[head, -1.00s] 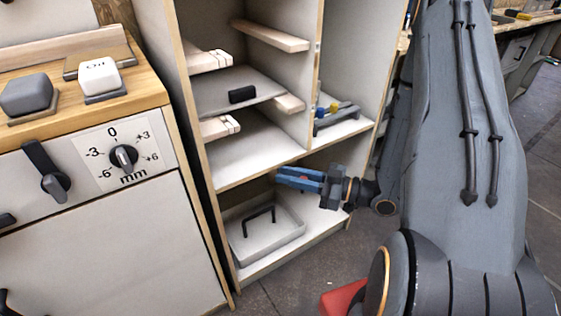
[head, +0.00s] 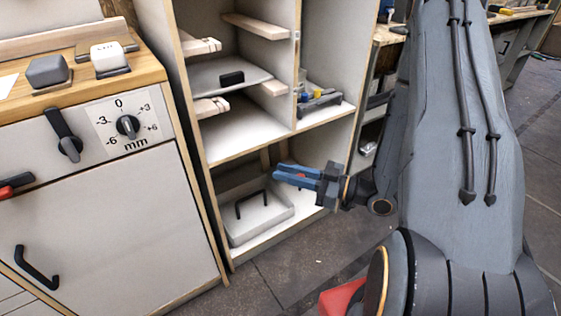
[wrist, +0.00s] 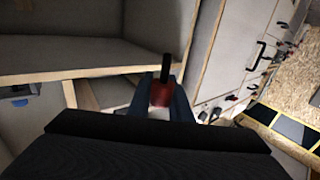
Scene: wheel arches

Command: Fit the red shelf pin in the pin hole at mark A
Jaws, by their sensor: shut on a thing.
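My gripper (head: 277,173) is shut on the red shelf pin (wrist: 160,95), which sits between the fingertips in the wrist view with a dark stem pointing away. In the head view only a speck of red shows between the blue fingers. My gripper is in front of the open cabinet, near its lower bay and below the middle shelf (head: 238,131). Light wooden strips, the upper (head: 200,47) and lower (head: 210,106), jut from the cabinet's left side with small dark marks. I cannot read a mark A or make out its pin hole.
A grey tray (head: 262,226) with a black handle lies in the lower bay. A rack (head: 318,105) with blue and yellow pieces stands in the right bay. A workbench with a dial (head: 128,126) is at left.

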